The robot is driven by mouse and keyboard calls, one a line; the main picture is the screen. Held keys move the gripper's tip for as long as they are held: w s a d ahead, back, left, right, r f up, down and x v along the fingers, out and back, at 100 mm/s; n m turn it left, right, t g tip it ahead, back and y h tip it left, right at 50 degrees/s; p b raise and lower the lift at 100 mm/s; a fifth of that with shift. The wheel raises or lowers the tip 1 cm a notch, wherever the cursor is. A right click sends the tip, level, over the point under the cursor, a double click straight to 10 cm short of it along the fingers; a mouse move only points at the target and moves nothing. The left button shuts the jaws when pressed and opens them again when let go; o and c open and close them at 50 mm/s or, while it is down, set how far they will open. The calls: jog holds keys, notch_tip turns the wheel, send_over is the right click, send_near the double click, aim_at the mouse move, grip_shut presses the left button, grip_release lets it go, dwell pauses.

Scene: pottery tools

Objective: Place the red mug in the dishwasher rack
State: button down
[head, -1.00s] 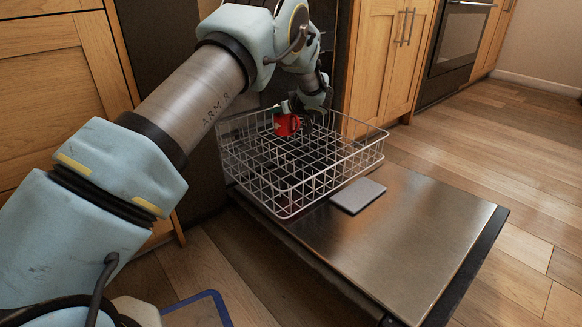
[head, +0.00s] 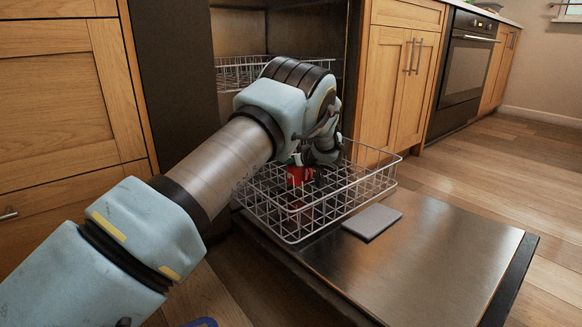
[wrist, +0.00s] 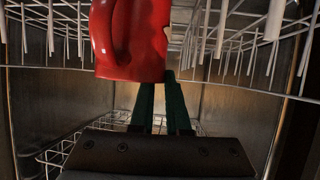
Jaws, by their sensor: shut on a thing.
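The red mug (head: 298,175) is in my gripper, within the outline of the white wire dishwasher rack (head: 352,212). It also shows in the wrist view (wrist: 132,42), its handle on the left. My gripper (head: 308,158) is shut on it; in the wrist view the dark green fingers (wrist: 159,90) meet the mug's edge. Rack tines show on both sides of the mug in the wrist view. My arm and gripper hide part of the mug and rack in the head view. I cannot tell whether the mug touches the rack.
The rack is out over the open dishwasher door (head: 440,250). A flat grey block (head: 372,221) lies on the door beside the rack. An upper rack (head: 235,72) is inside the dishwasher. Wooden cabinets (head: 395,85) stand to the right. Much of the rack looks empty.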

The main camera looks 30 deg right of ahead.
jog(key=c, duration=0.9)
grip_release()
jog(key=shift+o, duration=0.2)
jog(key=shift+s+r, duration=0.1)
jog(key=p+v, duration=0.6)
jog(key=v, duration=0.5)
jog(key=shift+s+r, duration=0.2)
jog(key=shift+s, duration=0.15)
